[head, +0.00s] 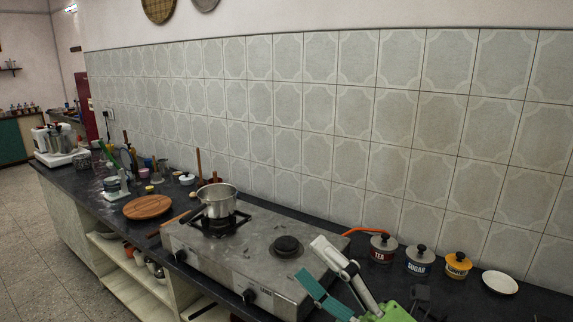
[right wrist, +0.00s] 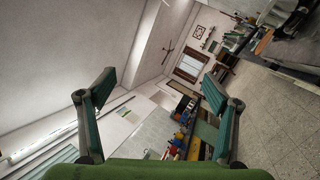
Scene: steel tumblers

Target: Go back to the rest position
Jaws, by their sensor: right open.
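My right gripper (head: 312,259) shows at the bottom of the head view, in front of the stove's right end. Its fingers are spread apart with nothing between them. In the right wrist view the same gripper (right wrist: 158,82) has its two teal fingers wide apart, with only the distant room beyond them. The gripper looks raised, clear of the counter. My left gripper is in neither view. I cannot make out any steel tumbler for certain.
The dark counter (head: 330,229) bears a gas stove (head: 252,243) with a steel pot (head: 217,201) on its left burner. A tea jar (head: 383,248), sugar jar (head: 420,261), yellow jar (head: 458,266) and white plate (head: 500,282) stand at right. A round wooden board (head: 147,207) lies left.

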